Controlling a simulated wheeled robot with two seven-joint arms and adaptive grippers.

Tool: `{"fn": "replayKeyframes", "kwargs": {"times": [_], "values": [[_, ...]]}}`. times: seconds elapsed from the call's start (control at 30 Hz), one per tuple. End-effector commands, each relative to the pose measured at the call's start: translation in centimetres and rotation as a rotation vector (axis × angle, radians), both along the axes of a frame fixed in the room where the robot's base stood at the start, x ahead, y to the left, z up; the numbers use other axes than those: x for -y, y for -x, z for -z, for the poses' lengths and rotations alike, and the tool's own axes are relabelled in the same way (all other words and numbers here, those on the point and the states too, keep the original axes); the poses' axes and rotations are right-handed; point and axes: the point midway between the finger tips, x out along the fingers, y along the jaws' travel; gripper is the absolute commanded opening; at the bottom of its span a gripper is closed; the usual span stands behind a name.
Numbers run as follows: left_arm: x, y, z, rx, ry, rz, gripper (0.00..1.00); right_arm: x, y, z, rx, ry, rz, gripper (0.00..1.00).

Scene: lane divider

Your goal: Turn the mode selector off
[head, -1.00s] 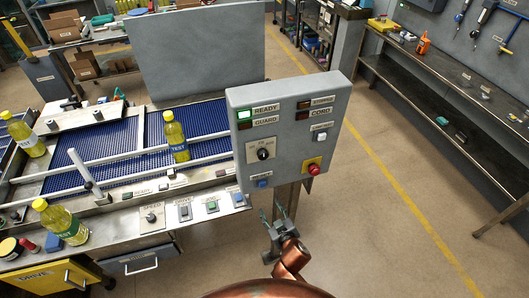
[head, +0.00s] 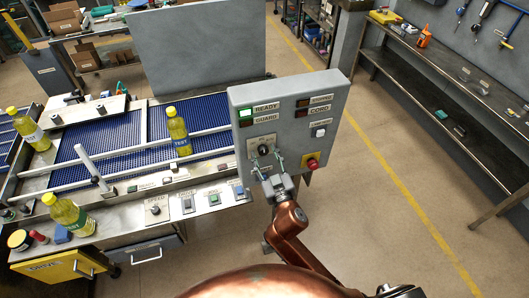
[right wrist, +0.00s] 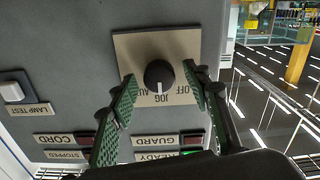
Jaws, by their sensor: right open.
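The mode selector (head: 264,149) is a black round knob on a beige plate, on the left part of the grey control panel (head: 318,134). In the right wrist view, which shows the panel upside down, the knob (right wrist: 159,76) has a white pointer line aimed at the JOG label. The OFF label lies to the right of JOG there. My right gripper (head: 266,161) is open in front of the plate. Its green fingers (right wrist: 160,84) reach to either side of the knob, with gaps visible between them and it. My left gripper is out of view.
The panel also carries a red stop button (head: 313,163), a white lamp-test button (head: 319,132) and a lit green READY lamp (head: 245,112). The conveyor (head: 110,140) with yellow bottles is at left. Open floor (head: 385,200) lies to the right.

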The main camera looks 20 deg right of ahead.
Motion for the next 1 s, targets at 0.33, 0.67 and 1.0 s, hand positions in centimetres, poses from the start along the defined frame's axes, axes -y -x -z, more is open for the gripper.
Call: {"fn": "replayKeyframes", "kwargs": {"times": [0.33, 0.67, 1.0], "values": [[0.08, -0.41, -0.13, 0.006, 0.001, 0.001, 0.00, 0.01, -0.56, 0.06, -0.001, 0.000, 0.000, 0.44], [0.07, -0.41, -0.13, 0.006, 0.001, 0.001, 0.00, 0.00, -0.54, 0.06, -0.001, 0.000, 0.000, 0.22], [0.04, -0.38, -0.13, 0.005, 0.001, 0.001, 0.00, -0.02, -0.53, 0.07, -0.001, 0.001, -0.001, 0.03]]}}
